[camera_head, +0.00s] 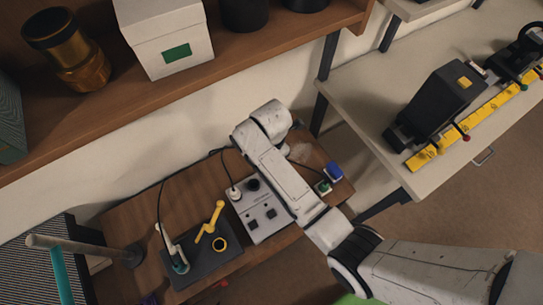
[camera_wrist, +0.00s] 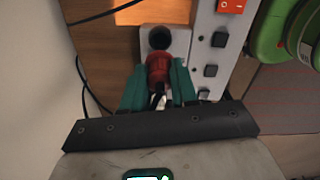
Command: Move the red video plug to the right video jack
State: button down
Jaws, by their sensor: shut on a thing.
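In the wrist view, my gripper (camera_wrist: 158,92) has green fingers closed around a red plug (camera_wrist: 158,68). The plug is over a pale panel, just below a round dark jack (camera_wrist: 160,38). I cannot tell whether the plug touches the panel or sits in a jack; what lies beneath it is hidden. In the head view my arm crosses the low wooden table, and I cannot make out the gripper or the red plug there.
Beside the panel is a pale strip (camera_wrist: 211,50) with several black switches and an orange-red switch (camera_wrist: 232,6). A green round object (camera_wrist: 275,30) is at right. In the head view, a grey switch box (camera_head: 262,215), a dark stand (camera_head: 200,262) and a blue block (camera_head: 334,171) are on the table.

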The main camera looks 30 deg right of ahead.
jog(key=shift+f+b, duration=2.2)
jog(key=shift+f, duration=0.4)
jog(key=shift+f+b, duration=0.85)
jog(key=shift+f, duration=0.8)
jog(key=c, duration=0.8)
grip_release()
notch_tip(320, 180, up, 11)
jog(key=shift+f, duration=0.1)
